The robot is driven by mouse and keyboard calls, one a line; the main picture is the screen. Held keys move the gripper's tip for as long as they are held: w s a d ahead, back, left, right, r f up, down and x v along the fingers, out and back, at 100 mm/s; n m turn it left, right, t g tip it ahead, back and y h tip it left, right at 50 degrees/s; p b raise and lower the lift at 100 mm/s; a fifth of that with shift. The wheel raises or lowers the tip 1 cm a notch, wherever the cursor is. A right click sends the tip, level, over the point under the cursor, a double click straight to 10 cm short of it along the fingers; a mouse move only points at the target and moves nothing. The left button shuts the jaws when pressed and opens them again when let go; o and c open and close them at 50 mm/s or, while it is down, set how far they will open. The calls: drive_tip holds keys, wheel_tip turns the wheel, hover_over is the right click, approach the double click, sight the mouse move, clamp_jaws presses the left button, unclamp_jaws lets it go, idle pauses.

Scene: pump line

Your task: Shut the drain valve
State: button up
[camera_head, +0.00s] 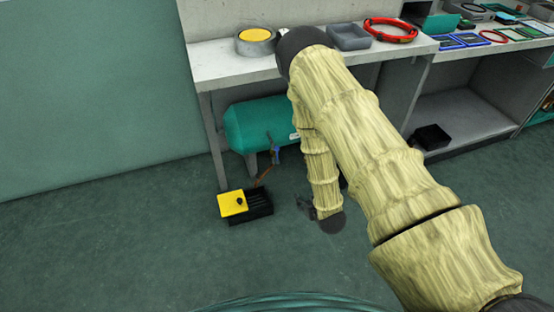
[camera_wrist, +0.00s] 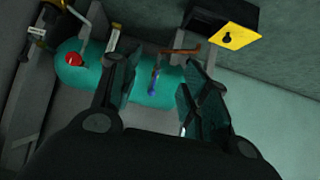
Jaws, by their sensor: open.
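A teal tank (camera_head: 258,122) lies under the bench and also shows in the wrist view (camera_wrist: 75,85). A small valve with a blue lever (camera_head: 275,155) sits low on the tank, with a copper-coloured pipe (camera_head: 264,175) leading down from it. In the wrist view the blue lever (camera_wrist: 154,82) appears between my open fingers, and the copper-coloured pipe (camera_wrist: 182,51) shows beyond them. My forearm hides part of the tank's right side.
A black tray (camera_head: 260,207) with a yellow plate (camera_head: 232,203) stands on the floor below the pipe. A red knob (camera_wrist: 75,59) is on the tank. The bench leg (camera_head: 213,140) stands left of the tank. Open floor lies in front.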

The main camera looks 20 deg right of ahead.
drive_tip(key=w+f+n+t+y+b, duration=0.1)
drive_tip(key=w+f+t+y+b, duration=0.2)
drive_tip(key=w+b, duration=0.65)
drive_tip(key=n+t+y+b, duration=0.1)
drive_tip(key=n+t+b, duration=0.1)
drive_tip(key=t+b, duration=0.2)
approach(277, 148)
drive_tip(key=b+x, duration=0.1)
drive_tip(key=x, duration=0.2)
drive_tip(key=b+x, duration=0.1)
drive_tip(key=x, duration=0.3)
drive_tip(key=f+b+x, duration=0.1)
drive_tip(key=x, duration=0.2)
drive_tip(key=shift+w+d, duration=0.15)
drive_tip(key=shift+w, duration=0.25)
clamp_jaws()
